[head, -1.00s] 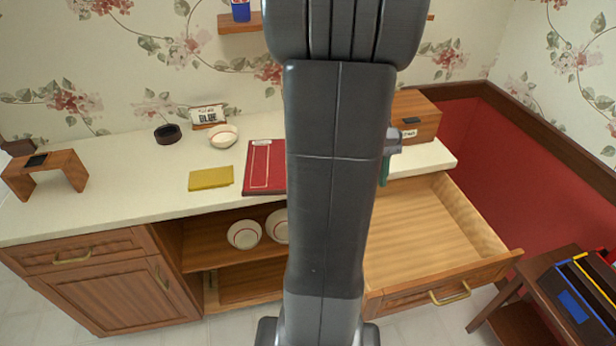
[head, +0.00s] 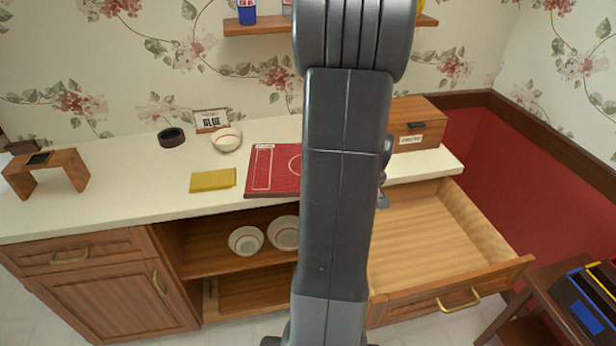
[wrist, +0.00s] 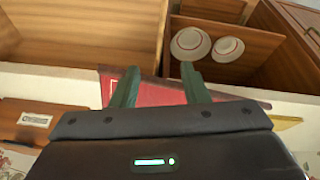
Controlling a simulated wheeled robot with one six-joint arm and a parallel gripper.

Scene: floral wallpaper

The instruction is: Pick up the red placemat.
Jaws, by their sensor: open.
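The red placemat (head: 277,168) lies flat on the white counter, with its front edge near the counter's front edge. My arm hides its right part in the head view. The placemat also shows in the wrist view (wrist: 160,95), behind and between the fingers. My gripper (wrist: 160,72) is open, with its two green fingers spread and nothing held between them. The fingers overlap the placemat in the wrist view; I cannot tell whether they touch it. In the head view my arm hides the fingers.
A yellow cloth (head: 213,180) lies left of the placemat, with a bowl (head: 226,139) behind it. A wooden box (head: 416,124) stands at the right end of the counter. An open drawer (head: 435,235) juts out below it. Bowls (head: 246,240) sit in the open shelf underneath.

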